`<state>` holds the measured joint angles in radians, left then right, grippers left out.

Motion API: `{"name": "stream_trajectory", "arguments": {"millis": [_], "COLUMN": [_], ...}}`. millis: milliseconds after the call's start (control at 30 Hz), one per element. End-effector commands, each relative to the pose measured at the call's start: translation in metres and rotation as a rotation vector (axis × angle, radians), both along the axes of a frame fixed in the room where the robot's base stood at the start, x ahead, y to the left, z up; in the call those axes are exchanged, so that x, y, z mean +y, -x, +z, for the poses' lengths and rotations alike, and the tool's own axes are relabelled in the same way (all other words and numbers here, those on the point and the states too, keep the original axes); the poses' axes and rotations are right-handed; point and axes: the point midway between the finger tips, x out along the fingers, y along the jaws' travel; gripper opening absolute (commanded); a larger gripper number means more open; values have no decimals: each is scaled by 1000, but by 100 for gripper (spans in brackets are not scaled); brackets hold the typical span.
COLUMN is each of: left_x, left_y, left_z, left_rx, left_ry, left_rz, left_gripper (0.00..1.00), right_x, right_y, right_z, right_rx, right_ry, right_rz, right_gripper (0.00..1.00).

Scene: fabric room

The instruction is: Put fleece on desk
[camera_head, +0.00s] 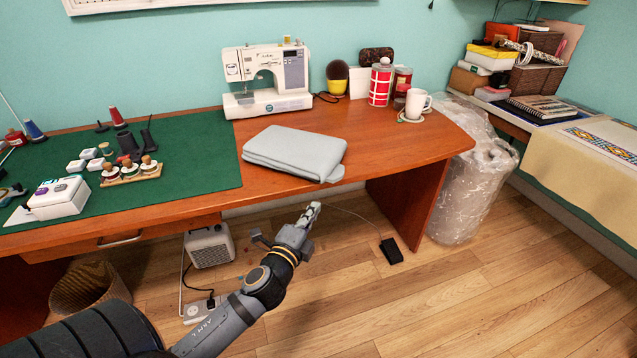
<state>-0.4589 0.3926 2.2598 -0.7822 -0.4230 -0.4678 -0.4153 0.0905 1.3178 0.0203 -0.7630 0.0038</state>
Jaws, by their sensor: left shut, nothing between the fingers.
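A folded light grey fleece (294,152) lies flat on the wooden desk (392,150), close to its front edge and in front of the sewing machine. My left gripper (314,207) is shut and empty. It is in front of the desk, lower in the picture than the fleece and apart from it. My right gripper does not show.
A white sewing machine (266,81), red tins (381,84) and a white mug (416,103) stand behind the fleece. A green cutting mat (205,150) with sewing tools covers the desk's left. Wrapped rolls (474,190) stand right of the desk.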

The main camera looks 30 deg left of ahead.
Motion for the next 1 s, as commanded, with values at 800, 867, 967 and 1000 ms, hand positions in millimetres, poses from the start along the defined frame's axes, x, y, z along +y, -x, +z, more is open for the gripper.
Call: {"name": "stream_trajectory", "arguments": {"millis": [800, 867, 967, 1000], "left_x": [42, 42, 42, 42], "left_y": [-101, -101, -100, -100], "left_z": [0, 0, 0, 0], "left_rx": [0, 0, 0, 0], "left_ry": [-1, -1, -1, -1], "left_rz": [-2, -2, -2, -1], "left_gripper": [0, 0, 0, 0], "right_x": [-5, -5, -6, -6], "right_y": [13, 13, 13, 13], "right_z": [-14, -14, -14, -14], "right_rx": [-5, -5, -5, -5], "right_ry": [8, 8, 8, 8], "right_rz": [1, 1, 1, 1], "right_gripper": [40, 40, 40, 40]}}
